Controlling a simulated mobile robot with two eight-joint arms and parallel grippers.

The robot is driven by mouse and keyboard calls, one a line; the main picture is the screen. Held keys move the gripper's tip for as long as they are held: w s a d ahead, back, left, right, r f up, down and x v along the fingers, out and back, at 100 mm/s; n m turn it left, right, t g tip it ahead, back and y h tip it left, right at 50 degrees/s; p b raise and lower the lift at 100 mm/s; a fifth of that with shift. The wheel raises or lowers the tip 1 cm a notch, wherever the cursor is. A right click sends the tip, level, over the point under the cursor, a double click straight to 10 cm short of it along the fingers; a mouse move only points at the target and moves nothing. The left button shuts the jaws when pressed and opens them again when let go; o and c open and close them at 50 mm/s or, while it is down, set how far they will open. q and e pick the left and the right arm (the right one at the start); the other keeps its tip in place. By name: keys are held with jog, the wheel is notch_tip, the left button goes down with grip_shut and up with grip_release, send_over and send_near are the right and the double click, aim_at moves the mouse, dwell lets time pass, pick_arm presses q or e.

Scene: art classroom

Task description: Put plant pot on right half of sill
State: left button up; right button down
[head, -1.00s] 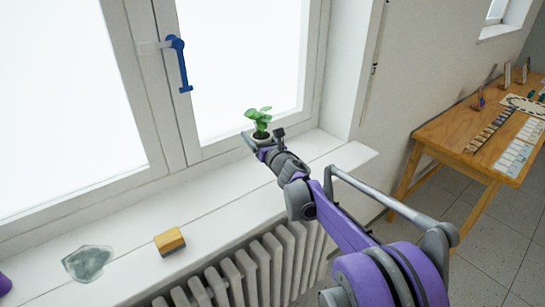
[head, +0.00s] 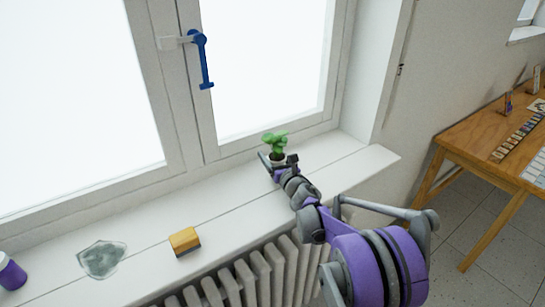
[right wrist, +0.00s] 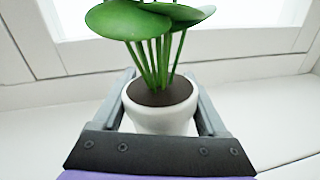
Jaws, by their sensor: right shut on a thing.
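The plant pot (right wrist: 160,118) is small and white with dark soil and a green leafy plant; in the head view its plant (head: 274,140) shows above my gripper. My right gripper (head: 279,163) has its fingers on both sides of the pot and is shut on it. The pot is upright, at the right part of the white sill (head: 345,168), near the window frame. I cannot tell whether its base touches the sill. My left gripper is not in view.
A yellow block-shaped eraser (head: 185,241), a clear glassy piece (head: 102,259) and a purple container (head: 10,272) are on the left part of the sill. A radiator (head: 255,278) is below. A blue window handle (head: 203,60) hangs above. The sill's right end is clear.

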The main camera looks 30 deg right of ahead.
jog(key=shift+f, duration=0.2)
grip_release()
jog(key=shift+r, duration=0.1)
jog(key=shift+s+r, duration=0.1)
jog(key=shift+r, duration=0.05)
jog(key=s, duration=0.4)
jog(key=s+b, duration=0.1)
jog(key=s, duration=0.3)
jog(key=s+a, duration=0.1)
jog(key=s, duration=0.2)
jog(key=shift+s, duration=0.4)
